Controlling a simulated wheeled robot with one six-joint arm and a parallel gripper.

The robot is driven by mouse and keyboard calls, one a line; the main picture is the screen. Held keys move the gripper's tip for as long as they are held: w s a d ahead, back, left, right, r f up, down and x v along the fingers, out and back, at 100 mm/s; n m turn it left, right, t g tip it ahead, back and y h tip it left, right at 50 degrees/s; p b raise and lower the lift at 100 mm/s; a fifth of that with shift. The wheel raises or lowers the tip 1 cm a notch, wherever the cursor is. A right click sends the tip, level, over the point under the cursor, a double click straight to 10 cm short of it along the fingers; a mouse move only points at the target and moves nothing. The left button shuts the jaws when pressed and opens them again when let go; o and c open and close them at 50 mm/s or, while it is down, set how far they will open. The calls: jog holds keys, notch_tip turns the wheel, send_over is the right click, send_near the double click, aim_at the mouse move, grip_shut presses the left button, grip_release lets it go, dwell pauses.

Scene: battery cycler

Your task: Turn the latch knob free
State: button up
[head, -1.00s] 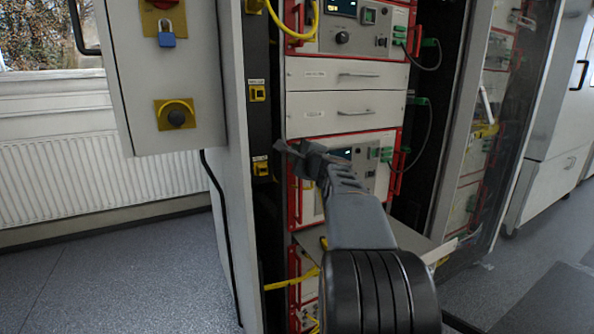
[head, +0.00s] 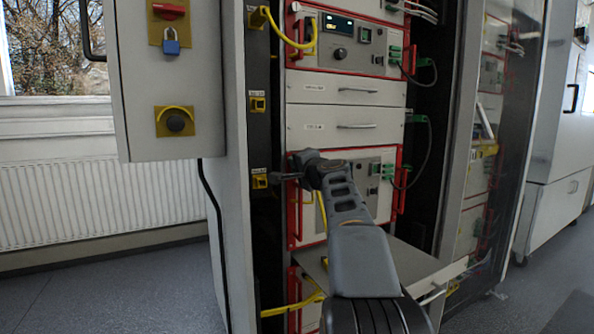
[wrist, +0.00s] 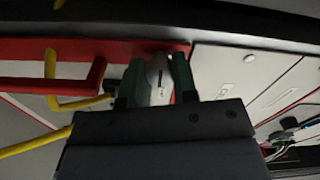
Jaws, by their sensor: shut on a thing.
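The latch knob (wrist: 160,80), a pale grey piece with a small dark mark, shows in the wrist view beside the module's red frame (wrist: 120,48). My gripper (wrist: 158,82) is shut on it, with one dark green finger pad on each side. In the head view my gripper (head: 287,177) is at the upper left corner of the lower red-framed module (head: 358,168). The knob is hidden there by my gripper and arm.
A red handle with a yellow cable (wrist: 50,80) lies left of my gripper in the wrist view. Yellow sockets (head: 259,181) line the dark post beside the modules. An open shelf (head: 412,268) juts out below. The floor at left (head: 120,280) is clear.

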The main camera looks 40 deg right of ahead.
dwell(0.5)
jog(key=o, duration=0.9)
jog(key=s, duration=0.4)
jog(key=s+a, duration=0.1)
jog(key=s, duration=0.4)
jog(key=s+a, duration=0.1)
jog(key=s, duration=0.3)
jog(key=shift+s+b, duration=0.3)
jog(key=shift+s, duration=0.05)
jog(key=shift+r, duration=0.1)
